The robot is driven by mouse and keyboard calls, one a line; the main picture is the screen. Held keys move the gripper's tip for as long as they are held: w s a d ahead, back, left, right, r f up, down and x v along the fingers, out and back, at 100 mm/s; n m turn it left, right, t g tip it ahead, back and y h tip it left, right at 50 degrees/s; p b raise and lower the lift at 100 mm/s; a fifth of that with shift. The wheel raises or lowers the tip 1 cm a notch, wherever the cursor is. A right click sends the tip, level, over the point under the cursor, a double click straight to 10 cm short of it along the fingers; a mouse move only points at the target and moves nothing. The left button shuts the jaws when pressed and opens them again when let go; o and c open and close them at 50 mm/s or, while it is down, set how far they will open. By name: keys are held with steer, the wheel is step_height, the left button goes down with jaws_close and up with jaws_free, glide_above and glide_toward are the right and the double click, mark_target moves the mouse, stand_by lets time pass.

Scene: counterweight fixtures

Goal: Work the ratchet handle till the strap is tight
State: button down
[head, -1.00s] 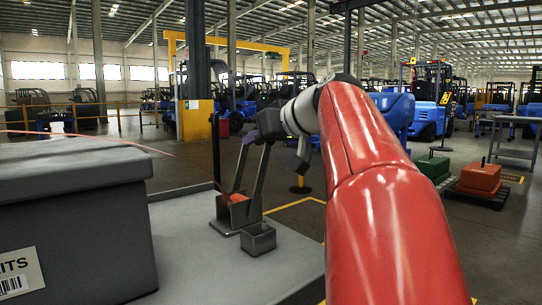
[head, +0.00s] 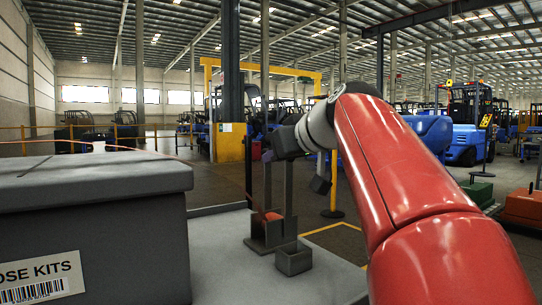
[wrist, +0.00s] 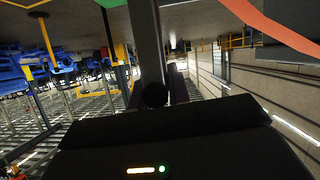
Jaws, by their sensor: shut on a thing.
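The ratchet (head: 270,236) is a dark grey fixture on the grey surface, beyond the big box, with an orange roll of strap (head: 269,216) low between its side plates. Its handle (head: 289,185), with two long bars, stands nearly upright. My gripper (head: 272,153) is at the handle's top and is shut on it; the fingertips are hard to make out. In the wrist view a handle bar (wrist: 148,40) runs up from the dark gripper body. The orange strap (wrist: 272,27) crosses that view's upper right. In the head view a thin orange line runs above the box; its tension I cannot judge.
A large grey lidded box (head: 95,240) with a kit label fills the left front. Forklifts (head: 465,125) are far off; open floor lies between.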

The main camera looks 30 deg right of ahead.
steer(key=c, duration=1.3)
jaws_free()
steer(key=shift+p+v, duration=0.3)
steer(key=shift+v, duration=3.6)
